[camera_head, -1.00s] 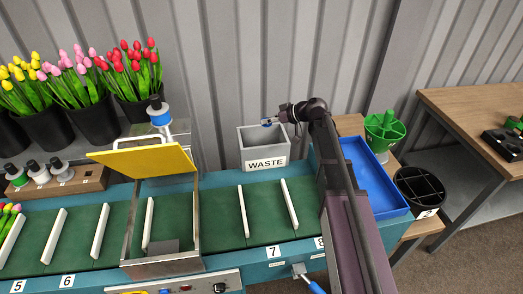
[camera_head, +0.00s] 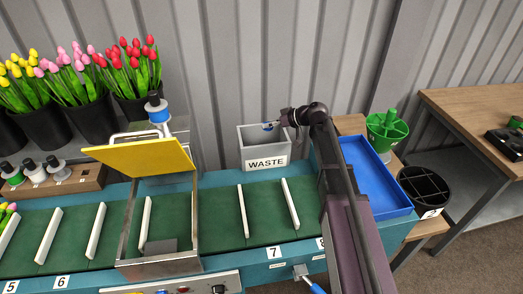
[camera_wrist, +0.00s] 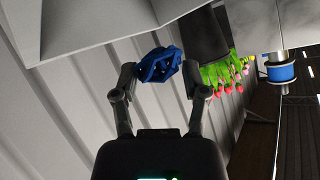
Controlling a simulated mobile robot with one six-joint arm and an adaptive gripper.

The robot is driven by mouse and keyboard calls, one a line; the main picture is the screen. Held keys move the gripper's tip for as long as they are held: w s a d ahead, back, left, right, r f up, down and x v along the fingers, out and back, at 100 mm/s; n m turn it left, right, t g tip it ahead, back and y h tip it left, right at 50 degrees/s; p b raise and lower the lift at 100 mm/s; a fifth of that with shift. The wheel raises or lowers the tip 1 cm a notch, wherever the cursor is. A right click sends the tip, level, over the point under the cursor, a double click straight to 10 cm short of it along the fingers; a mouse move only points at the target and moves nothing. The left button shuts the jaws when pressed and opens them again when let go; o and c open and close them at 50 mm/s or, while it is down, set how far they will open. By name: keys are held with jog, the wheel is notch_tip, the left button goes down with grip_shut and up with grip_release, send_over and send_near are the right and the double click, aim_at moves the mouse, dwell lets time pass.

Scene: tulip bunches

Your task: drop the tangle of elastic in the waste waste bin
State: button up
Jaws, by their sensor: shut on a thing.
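The tangle of elastic is a small blue knotted bundle (camera_wrist: 158,65), held between the fingertips of my gripper (camera_wrist: 158,72) in the wrist view. My gripper (camera_head: 275,124) is shut on it. In the head view a bit of blue (camera_head: 268,126) shows at the gripper's end. The grey waste bin (camera_head: 266,164) is an open box labelled WASTE, standing behind the belt. The gripper and tangle appear over the bin's opening, near its back rim. Their exact height over the bin is hard to tell.
A green belt with white slats (camera_head: 243,210) runs in front of the bin. A blue tray (camera_head: 377,190) is right of my arm. A raised yellow lid (camera_head: 145,157) and tulip buckets (camera_head: 93,121) are left. A corrugated wall stands close behind.

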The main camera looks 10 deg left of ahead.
jog(key=shift+f+b, duration=1.35)
jog(key=shift+f, duration=0.3)
jog(key=o, duration=1)
jog(key=shift+a, duration=0.1)
jog(key=shift+r, duration=0.15)
